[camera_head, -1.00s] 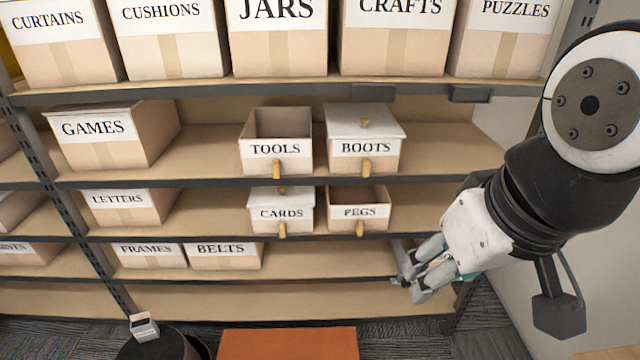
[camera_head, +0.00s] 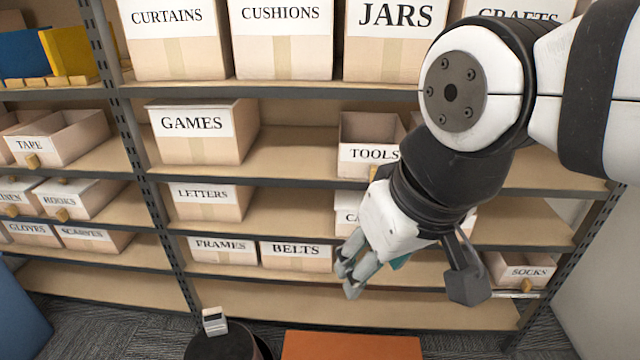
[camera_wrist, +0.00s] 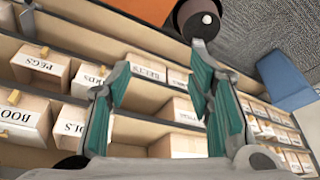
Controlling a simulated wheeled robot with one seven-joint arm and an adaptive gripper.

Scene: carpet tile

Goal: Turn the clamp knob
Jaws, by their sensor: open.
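I see no clamp knob that I can make out in either view. My gripper (camera_head: 347,278) hangs in front of the shelving, just right of the BELTS box, in the head view. Its fingers are apart with nothing between them. In the wrist view the two teal-padded fingers (camera_wrist: 161,57) are spread wide, with shelf boxes behind them. A small grey-white object (camera_head: 214,321) stands on a round black top (camera_head: 222,347) at the bottom of the head view; its details are too small to tell.
Shelving with labelled boxes, such as GAMES (camera_head: 205,135), BELTS (camera_head: 297,257) and SOCKS (camera_head: 527,272), fills the view. My arm covers boxes near TOOLS (camera_head: 370,140). An orange surface (camera_head: 350,346) lies at the bottom. A blue panel (camera_head: 18,315) stands lower left. The lowest shelf is largely bare.

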